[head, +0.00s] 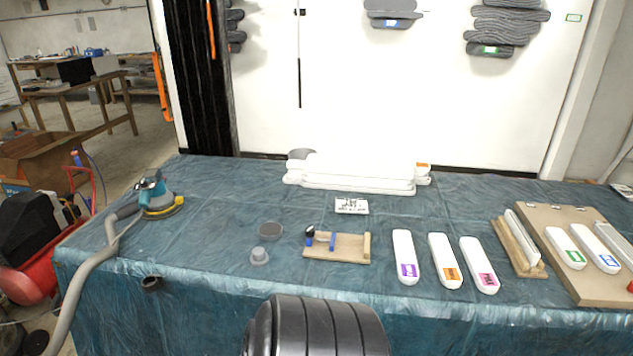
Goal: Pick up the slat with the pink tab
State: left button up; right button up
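The white slat with the pink tab (478,260) lies flat on the blue-green covered table (215,215), near its front edge. It is the rightmost of three slats lying side by side, and its pink tab is at the near end. Left of it lie a slat with an orange tab (440,252) and a slat with a purple tab (403,248). These slats lie apart, with narrow gaps between them. Neither of my grippers shows in the head view.
Right of the slat stand a wooden holder (508,245) with a white strip and a board (562,278) bearing slats with green and blue tabs. Left are a wooden jig (350,247) and a sander (158,198). White pieces (355,173) are stacked behind. Grey reliefs hang on the wall.

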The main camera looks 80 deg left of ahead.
aim_at(485, 279)
jog(key=u, duration=2.1)
jog(key=i+u, duration=0.4)
jog(key=k+j, duration=0.05)
jog(key=k, duration=0.05)
